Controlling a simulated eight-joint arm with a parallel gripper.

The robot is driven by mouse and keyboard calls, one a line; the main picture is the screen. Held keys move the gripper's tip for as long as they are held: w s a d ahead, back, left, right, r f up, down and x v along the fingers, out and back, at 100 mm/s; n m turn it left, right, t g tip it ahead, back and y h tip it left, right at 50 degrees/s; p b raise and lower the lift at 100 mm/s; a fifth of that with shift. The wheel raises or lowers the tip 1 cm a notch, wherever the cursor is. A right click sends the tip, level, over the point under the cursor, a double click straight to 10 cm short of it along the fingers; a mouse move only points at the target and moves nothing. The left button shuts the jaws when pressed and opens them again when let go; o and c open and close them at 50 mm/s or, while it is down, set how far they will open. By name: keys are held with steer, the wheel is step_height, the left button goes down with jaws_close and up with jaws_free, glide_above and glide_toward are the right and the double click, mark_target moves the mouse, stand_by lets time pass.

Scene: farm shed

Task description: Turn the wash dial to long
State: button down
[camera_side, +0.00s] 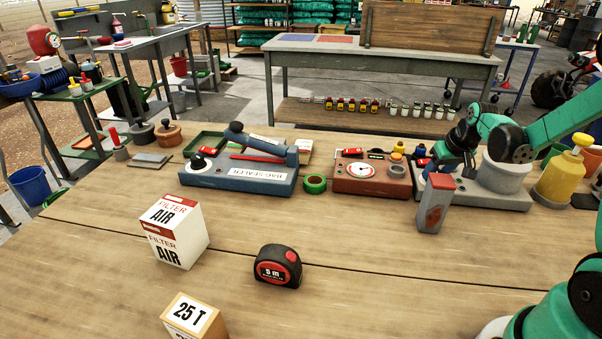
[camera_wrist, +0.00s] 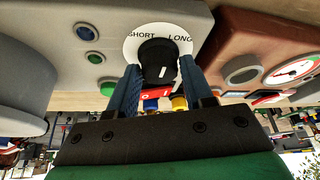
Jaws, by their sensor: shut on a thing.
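The wash dial (camera_wrist: 157,52) is a black knob on a round white plate (camera_wrist: 131,46) marked SHORT at left and LONG at right in the wrist view. The knob carries a short white line on its lower part, nearly upright and leaning slightly right; I cannot tell which end is its pointer. My gripper (camera_wrist: 160,78) has one blue finger on each side of the knob and is shut on it. In the side view my gripper (camera_side: 440,160) is over the left part of the pale grey washer unit (camera_side: 483,192) and hides the dial.
A red-brown unit with a gauge (camera_side: 371,182) stands just left of the washer. A red-topped grey block (camera_side: 435,204) stands close in front. A yellow bottle (camera_side: 562,178) is at right.

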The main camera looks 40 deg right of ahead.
stand_by(0.5)
steer(key=shift+c, duration=1.7)
jaws_free()
steer(key=shift+v, duration=2.8)
